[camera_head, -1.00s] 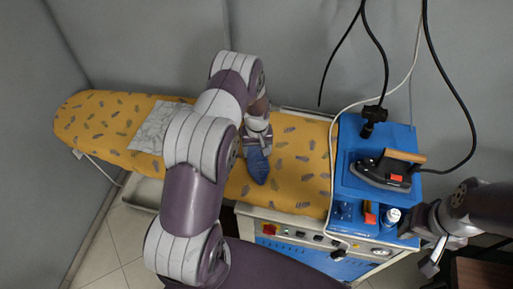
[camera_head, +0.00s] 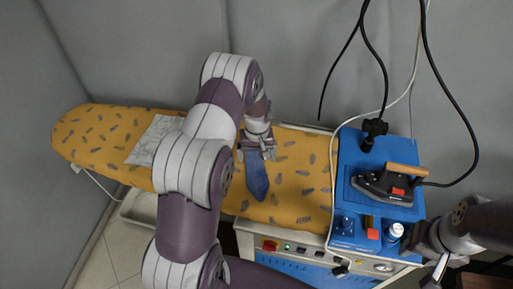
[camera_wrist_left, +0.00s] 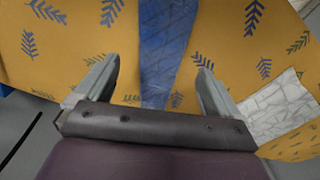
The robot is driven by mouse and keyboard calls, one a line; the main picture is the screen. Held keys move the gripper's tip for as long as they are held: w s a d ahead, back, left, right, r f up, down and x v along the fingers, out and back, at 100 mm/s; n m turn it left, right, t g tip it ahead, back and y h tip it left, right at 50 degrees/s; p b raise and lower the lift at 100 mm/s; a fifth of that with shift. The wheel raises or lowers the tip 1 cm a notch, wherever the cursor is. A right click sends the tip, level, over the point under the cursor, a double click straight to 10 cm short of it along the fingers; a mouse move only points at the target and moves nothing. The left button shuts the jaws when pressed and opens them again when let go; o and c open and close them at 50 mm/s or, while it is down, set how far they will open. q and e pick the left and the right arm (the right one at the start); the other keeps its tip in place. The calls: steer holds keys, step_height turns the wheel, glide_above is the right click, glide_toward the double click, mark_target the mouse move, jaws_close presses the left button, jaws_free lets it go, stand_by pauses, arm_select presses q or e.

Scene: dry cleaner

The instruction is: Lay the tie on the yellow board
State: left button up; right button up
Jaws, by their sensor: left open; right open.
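The blue tie (camera_head: 257,178) lies on the yellow board (camera_head: 290,205), its wide end pointing toward the front edge. In the left wrist view the tie (camera_wrist_left: 165,40) runs between the open fingers and looks flat on the patterned yellow cover (camera_wrist_left: 210,30). My left gripper (camera_head: 257,153) is open just above the tie; its fingers (camera_wrist_left: 155,80) stand apart on either side of it. The tie's upper end is hidden by the gripper. My right gripper (camera_head: 436,262) is open and empty beside the blue iron stand, at the lower right.
A pale patterned cloth (camera_head: 152,140) lies on the board's left part; it also shows in the wrist view (camera_wrist_left: 278,108). An iron (camera_head: 388,185) rests on a blue stand (camera_head: 350,150) at the right, with a bottle (camera_head: 393,233) in front. Cables hang above.

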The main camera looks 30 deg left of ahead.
mark_target(257, 169)
arm_select(q)
steer(key=s+d+r+m+b, duration=0.1)
steer(key=s+d+r, duration=0.1)
steer(key=r, duration=0.3)
steer(key=s+d+r+m+b, duration=0.1)
steer(key=s+d+r, duration=0.1)
steer(key=r, duration=0.4)
steer(key=s+d+r+m, duration=0.2)
steer(key=s, duration=0.5)
steer(key=s+d+r+m+t, duration=0.1)
steer(key=s+d+r+m, duration=0.1)
steer(key=s, duration=0.5)
steer(key=shift+s+d+r+m+t, duration=0.15)
steer(key=shift+s+d+m+t, duration=0.2)
steer(key=shift+d, duration=0.4)
steer(key=shift+w, duration=0.25)
steer(key=shift+s, duration=0.1)
